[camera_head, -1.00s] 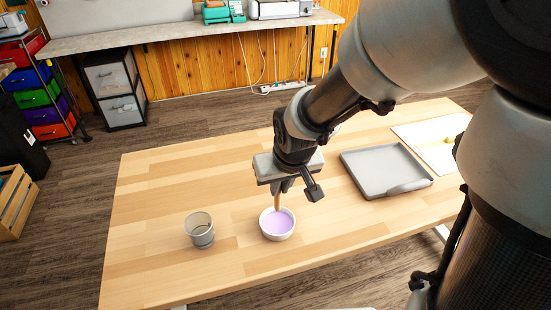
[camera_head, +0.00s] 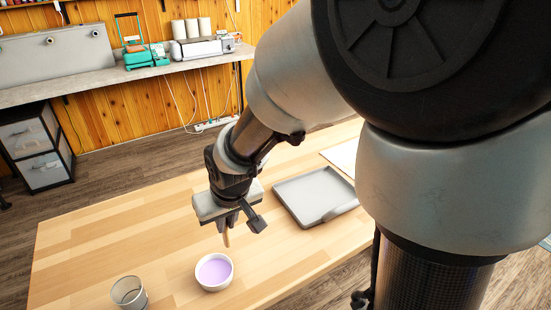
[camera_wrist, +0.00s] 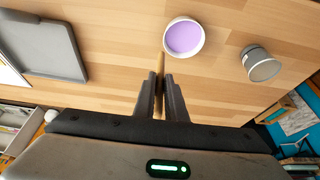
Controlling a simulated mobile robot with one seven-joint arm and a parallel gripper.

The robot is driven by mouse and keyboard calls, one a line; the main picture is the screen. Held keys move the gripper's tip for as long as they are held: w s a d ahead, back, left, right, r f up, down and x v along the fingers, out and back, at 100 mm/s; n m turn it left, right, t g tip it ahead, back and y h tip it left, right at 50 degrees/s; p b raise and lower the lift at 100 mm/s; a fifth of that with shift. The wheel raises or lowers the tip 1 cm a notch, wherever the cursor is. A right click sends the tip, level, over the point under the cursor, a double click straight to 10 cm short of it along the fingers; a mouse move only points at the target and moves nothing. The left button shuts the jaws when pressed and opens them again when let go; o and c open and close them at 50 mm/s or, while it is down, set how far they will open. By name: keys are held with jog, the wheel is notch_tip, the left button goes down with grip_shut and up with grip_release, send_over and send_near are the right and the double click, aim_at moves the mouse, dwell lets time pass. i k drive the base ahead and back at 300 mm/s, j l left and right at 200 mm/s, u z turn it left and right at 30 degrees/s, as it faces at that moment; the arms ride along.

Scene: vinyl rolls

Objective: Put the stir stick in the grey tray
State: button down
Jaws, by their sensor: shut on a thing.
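My gripper (camera_head: 228,228) is shut on the stir stick (camera_head: 227,239), a thin tan stick that points down from the fingers. The stick also shows between the fingers in the wrist view (camera_wrist: 159,72). Its lower end is above and beside a white bowl (camera_head: 201,281) of purple liquid, toward the far side of the bowl. The grey tray (camera_head: 290,194) lies flat on the table to the right of my gripper, and no thing shows in it. In the wrist view the tray (camera_wrist: 52,45) is at the left.
A clear grey cup (camera_head: 129,292) stands on the wooden table (camera_head: 110,243), left of the bowl. A pale mat (camera_head: 343,157) lies beyond the tray, partly hidden by my arm. Bare table lies between bowl and tray.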

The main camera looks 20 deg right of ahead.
aim_at(329, 198)
jog(key=i+l, duration=0.1)
jog(key=l, duration=0.35)
jog(key=i+l, duration=0.1)
jog(key=l, duration=0.3)
jog(key=i+l, duration=0.1)
jog(key=l, duration=0.35)
jog(key=i+l, duration=0.1)
jog(key=l, duration=0.35)
